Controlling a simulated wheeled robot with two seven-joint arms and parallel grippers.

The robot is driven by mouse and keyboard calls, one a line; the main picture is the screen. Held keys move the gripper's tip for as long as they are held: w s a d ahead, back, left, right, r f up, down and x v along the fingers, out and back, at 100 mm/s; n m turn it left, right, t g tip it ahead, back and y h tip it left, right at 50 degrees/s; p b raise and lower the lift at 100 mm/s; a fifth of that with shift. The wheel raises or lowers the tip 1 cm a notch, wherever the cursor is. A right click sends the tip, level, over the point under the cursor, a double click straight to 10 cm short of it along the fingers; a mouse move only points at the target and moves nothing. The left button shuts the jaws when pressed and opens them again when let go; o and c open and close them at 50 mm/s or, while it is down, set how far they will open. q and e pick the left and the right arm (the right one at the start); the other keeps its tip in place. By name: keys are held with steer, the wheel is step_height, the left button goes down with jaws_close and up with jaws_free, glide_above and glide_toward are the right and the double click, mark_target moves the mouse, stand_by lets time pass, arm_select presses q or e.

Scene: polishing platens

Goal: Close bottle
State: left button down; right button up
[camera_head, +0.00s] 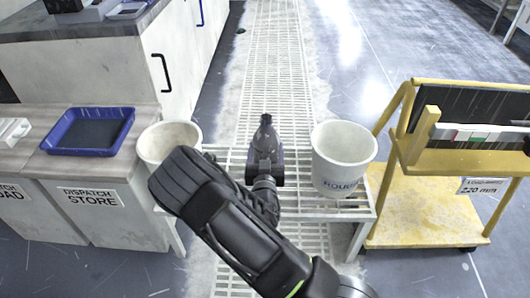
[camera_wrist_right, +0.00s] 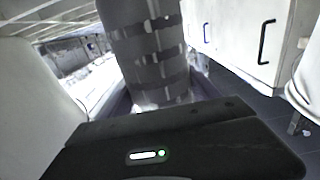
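A dark grey bottle (camera_head: 265,135) with a narrow top stands upright over the white slatted bench between two white buckets. My right arm comes in from the bottom, and my right gripper (camera_head: 265,172) is at the near side of the bottle's lower part. I cannot tell whether its fingers touch or grip the bottle. In the right wrist view a dark upright body with lighter bands, seemingly the bottle (camera_wrist_right: 150,50), fills the middle. The dark gripper housing covers the bottom and hides the fingertips. My left gripper is not in view. A separate cap cannot be made out.
A lettered white bucket (camera_head: 343,158) stands right of the bottle, another bucket (camera_head: 170,142) left, partly behind my arm. A blue tray (camera_head: 90,148) lies on the left counter. A yellow cart (camera_head: 425,205) stands right. The slatted floor strip (camera_head: 275,55) behind is clear.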

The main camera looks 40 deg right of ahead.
mark_target(266, 129)
steer(key=c, duration=0.9)
steer(key=shift+o, duration=0.2)
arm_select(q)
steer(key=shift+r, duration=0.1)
arm_select(e)
steer(key=shift+r, duration=0.15)
